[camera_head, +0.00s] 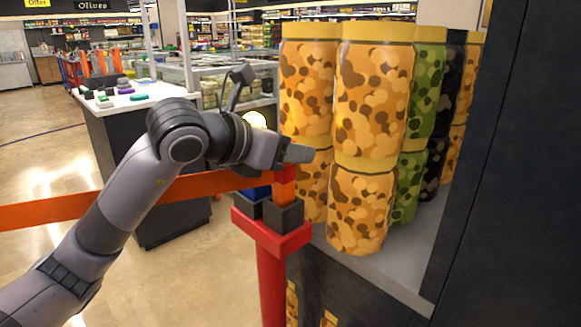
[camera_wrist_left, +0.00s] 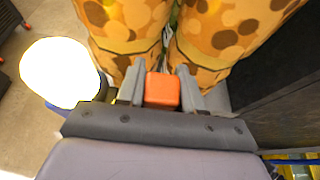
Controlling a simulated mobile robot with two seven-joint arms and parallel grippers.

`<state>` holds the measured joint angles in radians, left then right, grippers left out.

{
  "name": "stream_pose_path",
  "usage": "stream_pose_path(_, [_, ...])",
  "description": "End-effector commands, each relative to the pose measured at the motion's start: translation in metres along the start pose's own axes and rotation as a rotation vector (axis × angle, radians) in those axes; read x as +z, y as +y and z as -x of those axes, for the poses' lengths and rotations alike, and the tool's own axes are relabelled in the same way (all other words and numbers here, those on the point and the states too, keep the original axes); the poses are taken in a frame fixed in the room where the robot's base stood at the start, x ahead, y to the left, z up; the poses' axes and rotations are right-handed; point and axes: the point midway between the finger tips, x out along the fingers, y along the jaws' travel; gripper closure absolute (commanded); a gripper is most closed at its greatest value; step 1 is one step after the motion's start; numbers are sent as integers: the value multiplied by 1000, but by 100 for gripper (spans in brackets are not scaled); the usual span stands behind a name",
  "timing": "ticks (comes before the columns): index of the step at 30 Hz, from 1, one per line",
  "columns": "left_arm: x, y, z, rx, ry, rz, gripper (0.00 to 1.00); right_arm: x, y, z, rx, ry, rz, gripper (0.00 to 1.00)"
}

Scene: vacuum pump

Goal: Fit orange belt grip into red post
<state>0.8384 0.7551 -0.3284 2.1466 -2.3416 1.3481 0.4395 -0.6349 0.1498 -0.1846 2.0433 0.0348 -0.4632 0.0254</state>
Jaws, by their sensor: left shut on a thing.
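My left gripper (camera_head: 298,154) reaches in from the left and points at the jars, above the red post. It is shut on the orange belt grip (camera_head: 285,188), which hangs upright below the fingers. The left wrist view shows the grip's orange top (camera_wrist_left: 162,90) between the two fingers. The red post (camera_head: 271,240) has a wide red head with dark square sockets. The grip's lower end meets the front dark socket (camera_head: 284,214); how deep it sits cannot be told. My right gripper is not in view.
An orange belt (camera_head: 90,206) stretches across from the left, behind my arm. Large patterned jars (camera_head: 368,95) stand on a shelf close beside the post. A blue piece (camera_head: 256,193) sits by the rear socket. A counter (camera_head: 140,98) stands behind my arm.

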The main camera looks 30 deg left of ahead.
Motion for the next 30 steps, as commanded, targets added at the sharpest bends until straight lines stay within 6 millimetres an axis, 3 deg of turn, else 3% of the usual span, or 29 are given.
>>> stream_pose_path(5, [-23, 0, -9, 0, 2, 0, 95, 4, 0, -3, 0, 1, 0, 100])
stream_pose_path(19, [-29, 0, -12, 0, 0, 0, 95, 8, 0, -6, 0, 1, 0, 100])
stream_pose_path(20, [-28, 0, -11, 0, 1, 0, 54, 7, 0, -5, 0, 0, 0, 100])
stream_pose_path(30, [-26, 0, -11, 0, 1, 0, 53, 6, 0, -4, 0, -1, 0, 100])
